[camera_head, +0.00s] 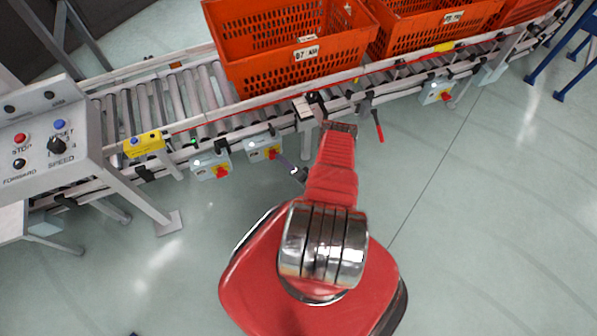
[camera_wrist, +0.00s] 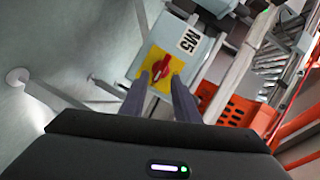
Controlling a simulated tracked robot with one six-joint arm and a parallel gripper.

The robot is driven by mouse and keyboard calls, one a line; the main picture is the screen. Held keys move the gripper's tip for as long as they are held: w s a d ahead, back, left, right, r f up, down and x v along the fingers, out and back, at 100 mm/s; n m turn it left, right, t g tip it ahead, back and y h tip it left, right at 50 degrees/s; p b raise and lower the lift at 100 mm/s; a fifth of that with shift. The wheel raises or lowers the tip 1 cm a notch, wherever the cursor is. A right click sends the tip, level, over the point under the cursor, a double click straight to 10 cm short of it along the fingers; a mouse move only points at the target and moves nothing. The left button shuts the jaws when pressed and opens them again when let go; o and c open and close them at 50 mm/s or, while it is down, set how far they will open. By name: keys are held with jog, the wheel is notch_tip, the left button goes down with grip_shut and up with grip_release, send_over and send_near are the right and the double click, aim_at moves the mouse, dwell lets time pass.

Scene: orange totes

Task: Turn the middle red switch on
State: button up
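The middle red switch (camera_head: 272,154) is a red knob on a yellow plate, on the front of a grey box (camera_head: 258,149) fixed under the conveyor's near rail. In the wrist view the red knob (camera_wrist: 160,68) lies just ahead of my fingertips, on a box labelled M5 (camera_wrist: 190,41). The knob looks tilted in the picture. My gripper (camera_wrist: 160,78) is open, with one dark finger on each side of the knob's lower end. I cannot tell whether the fingers touch it. In the head view my gripper (camera_head: 282,160) is small, just right of the switch.
Similar switch boxes hang to the left (camera_head: 212,165) and far right (camera_head: 437,92). A control panel (camera_head: 45,140) stands at the left. Orange totes (camera_head: 290,55) sit on the roller conveyor. A red lever (camera_head: 378,125) hangs right of my arm. The floor in front is clear.

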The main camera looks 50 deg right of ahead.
jog(key=s+a+r, duration=0.1)
jog(key=s, duration=1)
jog(key=shift+a+r, duration=0.15)
jog(key=shift+r, duration=0.15)
dwell(0.4)
